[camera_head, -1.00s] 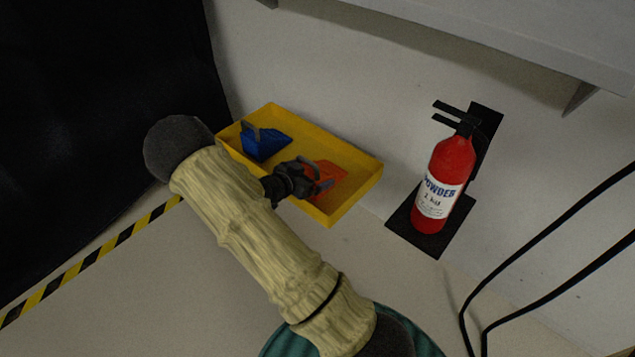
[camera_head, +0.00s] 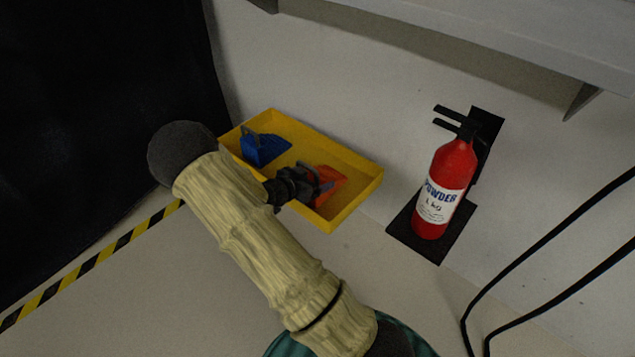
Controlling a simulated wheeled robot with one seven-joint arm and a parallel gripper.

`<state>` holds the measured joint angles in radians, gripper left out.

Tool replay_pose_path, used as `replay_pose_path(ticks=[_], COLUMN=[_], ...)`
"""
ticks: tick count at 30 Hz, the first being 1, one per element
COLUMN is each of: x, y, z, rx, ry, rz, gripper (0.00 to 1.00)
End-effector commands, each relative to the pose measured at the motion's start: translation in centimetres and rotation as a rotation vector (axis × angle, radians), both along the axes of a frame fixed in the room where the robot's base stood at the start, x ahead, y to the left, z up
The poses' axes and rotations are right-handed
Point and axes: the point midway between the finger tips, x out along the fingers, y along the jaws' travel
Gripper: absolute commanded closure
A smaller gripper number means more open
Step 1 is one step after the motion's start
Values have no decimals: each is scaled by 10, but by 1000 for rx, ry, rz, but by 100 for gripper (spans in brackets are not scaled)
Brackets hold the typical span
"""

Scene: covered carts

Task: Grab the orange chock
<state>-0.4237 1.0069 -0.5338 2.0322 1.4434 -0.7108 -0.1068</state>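The orange chock (camera_head: 331,178) is in the right part of the yellow tray (camera_head: 343,215). My dark gripper (camera_head: 318,186) is at its left side and covers part of it. The fingertips overlap the chock in the picture. I cannot tell whether they are closed on it, and its handle is hard to tell apart from the fingers. A blue chock (camera_head: 265,150) with a handle sits in the left part of the same tray, apart from my gripper.
A red fire extinguisher (camera_head: 445,185) stands on a black bracket (camera_head: 432,239) right of the tray. A grey shelf (camera_head: 500,30) juts out above. Black cables (camera_head: 540,261) hang at the right. A dark curtain-like surface (camera_head: 95,110) fills the left.

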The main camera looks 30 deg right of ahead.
Motion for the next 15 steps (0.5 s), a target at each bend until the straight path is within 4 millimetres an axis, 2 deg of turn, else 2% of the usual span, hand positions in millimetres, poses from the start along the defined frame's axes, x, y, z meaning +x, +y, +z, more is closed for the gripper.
replay_pose_path(ticks=[2,10,15], x=[1,1,1], y=[-1,-1,-1], z=[2,4,16], rx=[-4,-4,-3], ry=[-3,-3,-5], rz=[-1,-1,-2], gripper=[75,75,75])
